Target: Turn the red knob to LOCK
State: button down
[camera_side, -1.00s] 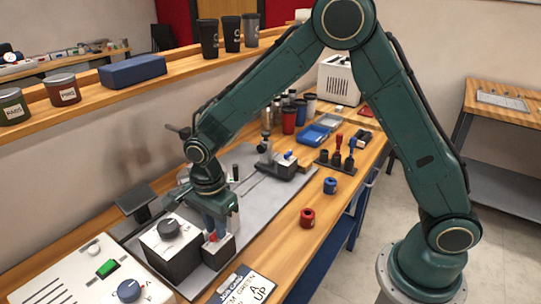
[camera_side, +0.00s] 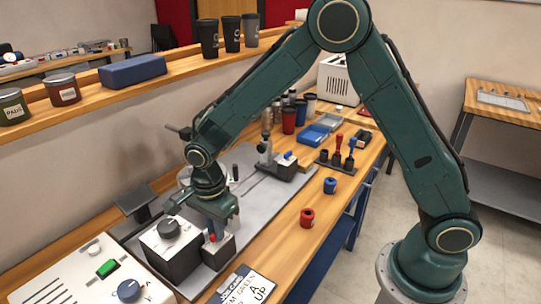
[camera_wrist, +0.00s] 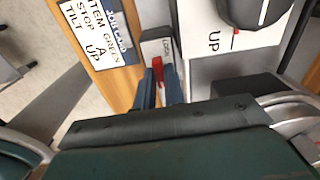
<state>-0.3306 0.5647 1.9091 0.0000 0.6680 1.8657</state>
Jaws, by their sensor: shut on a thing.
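The red knob (camera_wrist: 158,72) shows in the wrist view between the two blue fingers of my gripper (camera_wrist: 159,88), which is shut on it. The knob's red bar lies nearly along the picture's vertical, with its upper end near a small label whose text looks like LOCK (camera_wrist: 167,47). In the side view the knob (camera_side: 212,238) is a small red spot at my gripper (camera_side: 215,228), on top of a small dark box with a light top (camera_side: 220,252). The fingers hide part of the knob.
A larger box with a black dial (camera_side: 168,228) stands just left of the knob's box. A job card (camera_side: 245,287) lies in front. A white control panel (camera_side: 75,285) is at lower left.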

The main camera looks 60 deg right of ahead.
jog(key=n, duration=0.4)
jog(key=shift+n, duration=0.3)
jog(key=n, duration=0.9)
jog(key=shift+r, duration=0.1)
jog(key=shift+n, duration=2)
jog(key=c, duration=1.8)
grip_release()
jog(key=shift+o, duration=0.2)
